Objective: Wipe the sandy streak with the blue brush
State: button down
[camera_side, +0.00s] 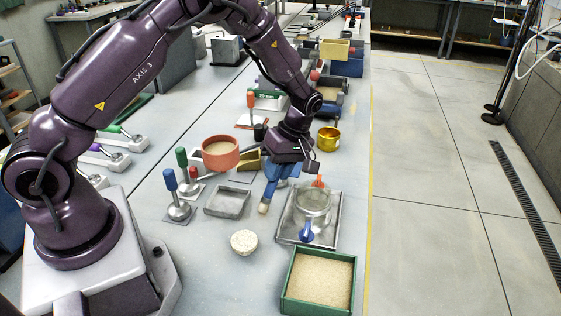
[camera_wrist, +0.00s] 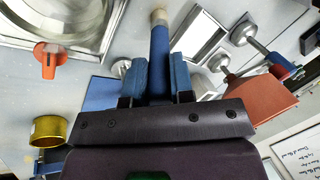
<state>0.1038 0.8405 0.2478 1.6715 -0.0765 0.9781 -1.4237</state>
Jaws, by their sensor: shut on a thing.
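My gripper (camera_side: 278,172) is over the right part of the bench, fingers pointing down. In the wrist view its two blue fingers (camera_wrist: 161,75) are closed on the handle of the blue brush (camera_wrist: 160,45). The brush (camera_side: 268,194) has a pale tip, which is tilted down and to the left in the side view, between the shallow grey tray and the glass vessel's tray. I cannot tell whether the tip touches the bench. I cannot make out the sandy streak in either view.
A glass vessel (camera_side: 313,199) with orange and blue taps sits in a metal tray (camera_side: 290,228) on the right. A green sand box (camera_side: 289,274), a white bowl (camera_side: 244,242), a shallow grey tray (camera_side: 227,207), a red sieve (camera_side: 220,155) and a brass cup (camera_side: 328,140) stand nearby.

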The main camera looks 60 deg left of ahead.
jog(key=w+a+r, duration=0.3)
jog(key=r, duration=0.5)
dwell(1.5)
jog(key=shift+a, duration=0.1)
